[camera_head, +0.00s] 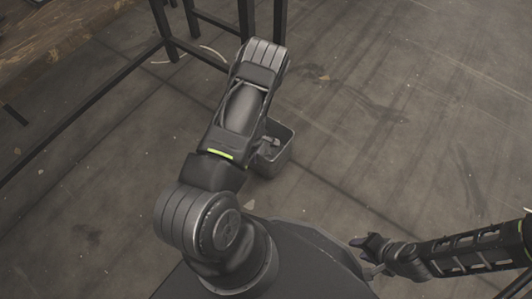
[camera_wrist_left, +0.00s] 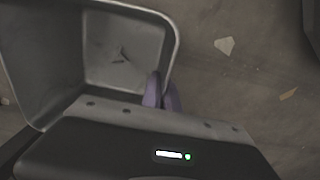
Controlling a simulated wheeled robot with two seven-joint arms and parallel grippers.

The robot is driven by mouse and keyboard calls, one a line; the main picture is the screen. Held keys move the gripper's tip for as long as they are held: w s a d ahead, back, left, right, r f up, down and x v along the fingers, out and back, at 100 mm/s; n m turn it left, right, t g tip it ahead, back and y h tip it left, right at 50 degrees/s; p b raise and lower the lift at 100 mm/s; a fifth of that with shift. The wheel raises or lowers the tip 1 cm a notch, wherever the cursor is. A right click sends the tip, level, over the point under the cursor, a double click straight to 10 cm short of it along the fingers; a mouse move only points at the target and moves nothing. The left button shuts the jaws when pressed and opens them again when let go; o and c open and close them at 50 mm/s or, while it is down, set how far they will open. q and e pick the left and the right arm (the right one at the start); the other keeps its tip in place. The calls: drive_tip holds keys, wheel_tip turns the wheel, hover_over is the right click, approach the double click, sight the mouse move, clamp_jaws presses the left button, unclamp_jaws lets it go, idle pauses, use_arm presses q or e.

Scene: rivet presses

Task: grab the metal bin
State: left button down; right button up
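The metal bin (camera_head: 276,163) is a grey open-topped box standing on the floor, partly hidden behind my left forearm in the head view. In the left wrist view the bin (camera_wrist_left: 40,70) fills the upper left, with its inside and rim showing. My left gripper (camera_wrist_left: 162,94) has its two purplish fingers close together at the bin's right wall, one on the inner side and one on the outer side, with the rim between them. Small dark marks show on the bin's inner surface. My right gripper (camera_head: 370,256) is low at the right, away from the bin; its fingers are unclear.
A dark metal frame (camera_head: 162,22) with legs and bars stands on the floor beyond and left of the bin. The concrete floor (camera_head: 400,110) to the right is open, with small scraps. A pale scrap (camera_wrist_left: 225,45) lies beside the bin.

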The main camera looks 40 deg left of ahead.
use_arm(q)
drive_tip(key=shift+r, duration=0.1)
wheel_tip(320, 180, up, 9)
drive_tip(key=p, duration=0.3)
drive_tip(key=shift+p, duration=0.35)
drive_tip(key=shift+r, duration=0.45)
drive_tip(key=shift+w, duration=0.15)
